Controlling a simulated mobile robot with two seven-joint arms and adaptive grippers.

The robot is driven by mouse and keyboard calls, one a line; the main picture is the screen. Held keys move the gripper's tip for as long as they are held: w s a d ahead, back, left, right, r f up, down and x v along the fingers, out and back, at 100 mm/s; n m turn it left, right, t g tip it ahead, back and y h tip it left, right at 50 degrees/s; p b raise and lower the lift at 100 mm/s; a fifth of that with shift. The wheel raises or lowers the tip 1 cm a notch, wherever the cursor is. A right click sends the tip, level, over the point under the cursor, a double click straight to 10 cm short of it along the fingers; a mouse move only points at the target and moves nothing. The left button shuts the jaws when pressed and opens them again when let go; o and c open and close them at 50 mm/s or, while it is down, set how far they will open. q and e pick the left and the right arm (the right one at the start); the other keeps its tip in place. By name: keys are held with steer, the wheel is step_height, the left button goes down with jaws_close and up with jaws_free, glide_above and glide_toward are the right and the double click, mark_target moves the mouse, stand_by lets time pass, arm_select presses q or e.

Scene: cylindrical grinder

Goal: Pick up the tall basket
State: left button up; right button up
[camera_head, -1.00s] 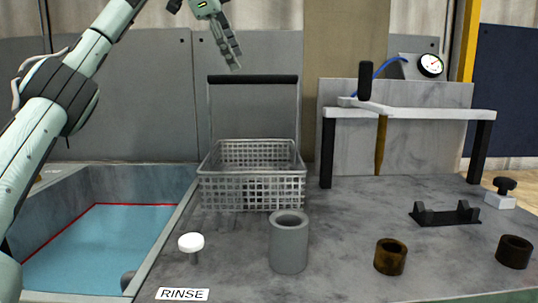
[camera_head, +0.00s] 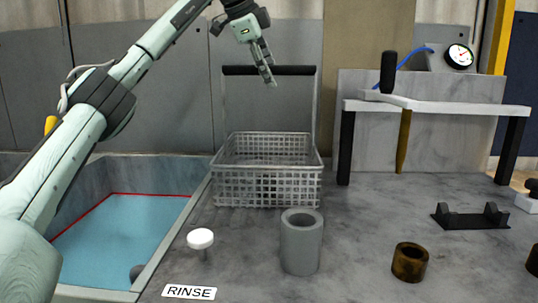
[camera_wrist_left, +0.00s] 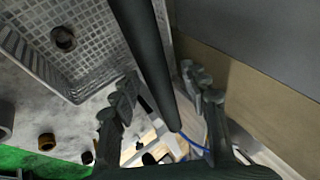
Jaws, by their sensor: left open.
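The tall basket (camera_head: 268,188) is a grey wire-mesh basket on the grey worktop, upright, with a high frame and a dark handle bar (camera_head: 240,70) across its top. My left gripper (camera_head: 269,80) is at the handle bar, fingers pointing down, with its tips reaching slightly below the bar in the head view. In the left wrist view the bar (camera_wrist_left: 150,60) runs between the two spread fingers of the gripper (camera_wrist_left: 160,80). The fingers look open and not closed on it. A brown ring (camera_wrist_left: 63,38) shows inside the basket there. My right gripper is not in view.
A blue rinse basin (camera_head: 125,235) lies left of the basket. A grey hollow cylinder (camera_head: 301,250) and a white knob (camera_head: 200,239) stand in front. A white-topped stand (camera_head: 440,106) and a gauge (camera_head: 459,56) are at right. A brown ring (camera_head: 410,262) lies front right.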

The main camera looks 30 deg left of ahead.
arm_select(q)
jaws_close()
stand_by(0.3)
steer(key=shift+r, duration=0.2)
steer(key=shift+r, duration=0.1)
steer(key=shift+d+r, duration=0.1)
steer(key=shift+r, duration=1.7)
steer(key=s+a+r, duration=0.7)
steer(key=a, duration=0.2)
steer(key=shift+s+r, duration=0.25)
steer(key=shift+r, duration=0.05)
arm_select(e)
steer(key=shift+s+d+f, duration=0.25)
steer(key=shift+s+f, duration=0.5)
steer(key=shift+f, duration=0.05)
